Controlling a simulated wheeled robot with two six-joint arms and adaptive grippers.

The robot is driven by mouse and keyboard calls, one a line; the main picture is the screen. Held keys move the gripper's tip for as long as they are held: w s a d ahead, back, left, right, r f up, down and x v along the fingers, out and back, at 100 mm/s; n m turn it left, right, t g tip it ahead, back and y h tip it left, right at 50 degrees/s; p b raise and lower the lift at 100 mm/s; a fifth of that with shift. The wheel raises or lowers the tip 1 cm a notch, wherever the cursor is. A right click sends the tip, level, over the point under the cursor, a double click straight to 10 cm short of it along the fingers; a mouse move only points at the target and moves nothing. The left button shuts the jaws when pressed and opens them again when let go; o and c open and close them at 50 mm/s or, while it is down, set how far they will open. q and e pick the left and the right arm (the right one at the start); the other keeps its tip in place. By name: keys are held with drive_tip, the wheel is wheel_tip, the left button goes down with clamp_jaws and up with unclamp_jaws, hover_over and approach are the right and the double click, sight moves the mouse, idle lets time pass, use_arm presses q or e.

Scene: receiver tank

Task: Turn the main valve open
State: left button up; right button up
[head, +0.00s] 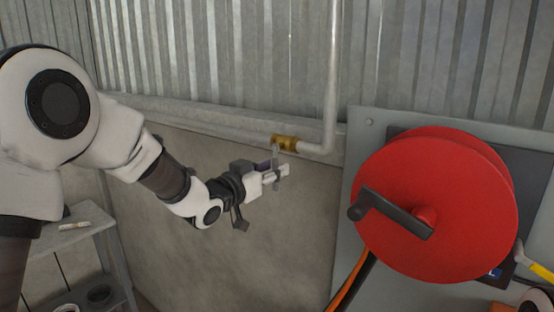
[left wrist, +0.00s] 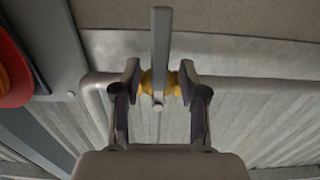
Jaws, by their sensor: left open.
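The main valve has a brass body (head: 284,143) on the grey pipe along the wall, with a flat grey lever (head: 276,154). In the left wrist view the lever (left wrist: 162,45) stands upright in the picture, crossing in front of the brass body (left wrist: 147,82). My left gripper (head: 281,172) is at the valve, just below the brass body in the head view. In the left wrist view its two open fingers (left wrist: 159,72) are on either side of the lever, with a gap on both sides. My right gripper does not show.
A big red reel (head: 440,190) with a dark crank is mounted on a grey panel (head: 362,140) to the right. A grey shelf (head: 75,235) stands at lower left. The pipe (head: 332,80) rises right of the valve. The wall (head: 270,250) below the gripper is bare.

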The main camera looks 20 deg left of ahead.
use_arm(q)
drive_tip(key=shift+x, duration=0.85)
drive_tip(key=shift+s+r, duration=0.1)
drive_tip(key=shift+s, duration=0.1)
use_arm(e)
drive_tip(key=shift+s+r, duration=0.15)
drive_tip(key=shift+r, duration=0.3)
use_arm(q)
clamp_jaws()
drive_tip(key=shift+s+d+r+n+p, duration=0.1)
drive_tip(key=shift+d+n+p, duration=0.25)
drive_tip(key=shift+n, duration=0.6)
drive_tip(key=shift+s+d+r+n+p, duration=0.15)
drive_tip(key=shift+d+n+p, duration=0.15)
drive_tip(key=shift+n, duration=0.7)
drive_tip(key=shift+s+d+r+n+p, duration=0.1)
drive_tip(key=shift+d+n+p, duration=0.2)
drive_tip(key=shift+n, duration=0.65)
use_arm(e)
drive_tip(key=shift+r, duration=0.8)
use_arm(q)
drive_tip(key=shift+d, duration=0.1)
unclamp_jaws()
